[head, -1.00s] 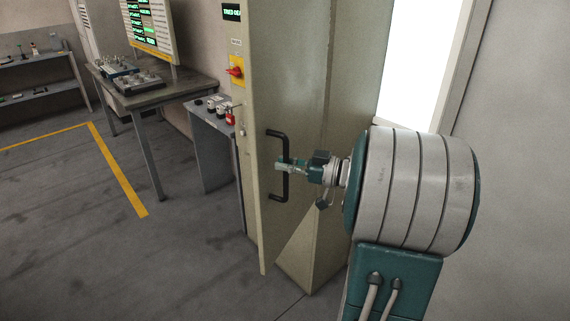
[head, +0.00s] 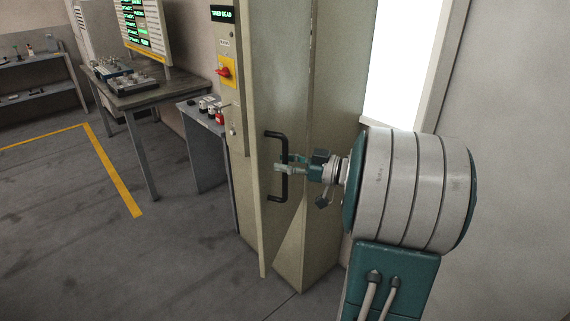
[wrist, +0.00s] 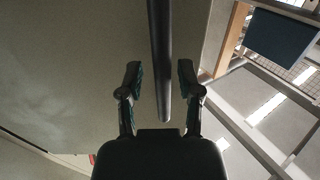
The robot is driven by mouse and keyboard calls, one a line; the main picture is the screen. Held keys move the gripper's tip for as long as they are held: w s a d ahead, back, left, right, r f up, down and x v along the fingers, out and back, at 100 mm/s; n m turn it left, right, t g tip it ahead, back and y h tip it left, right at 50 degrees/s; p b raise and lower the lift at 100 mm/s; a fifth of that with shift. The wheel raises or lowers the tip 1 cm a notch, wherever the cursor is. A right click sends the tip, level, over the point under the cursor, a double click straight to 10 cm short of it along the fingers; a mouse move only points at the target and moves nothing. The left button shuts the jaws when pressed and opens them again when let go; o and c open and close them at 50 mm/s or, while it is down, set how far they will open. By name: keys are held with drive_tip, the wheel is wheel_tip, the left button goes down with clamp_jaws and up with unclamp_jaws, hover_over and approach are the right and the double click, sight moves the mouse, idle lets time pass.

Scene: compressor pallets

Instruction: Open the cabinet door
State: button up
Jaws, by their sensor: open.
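The beige cabinet door (head: 283,90) stands in the middle of the head view, swung out from the cabinet, with its lower free corner in front of the cabinet base. Its black bar handle (head: 285,184) is upright near the free edge. My gripper (head: 283,163) is at the handle's middle, with its fingers apart. In the wrist view the handle bar (wrist: 160,50) runs between the two open fingers (wrist: 160,78), with a gap visible on each side. The cabinet's inside is hidden behind the door.
A panel with a red and yellow switch (head: 224,71) is left of the door. A small grey table (head: 205,150) and a workbench (head: 150,90) stand further left. Floor with a yellow line (head: 115,175) is clear at left. A grey wall (head: 510,150) is at right.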

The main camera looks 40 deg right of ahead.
drive_tip(key=shift+s+d+f, duration=0.1)
drive_tip(key=v, duration=1.2)
drive_tip(key=shift+f, duration=0.15)
idle(0.3)
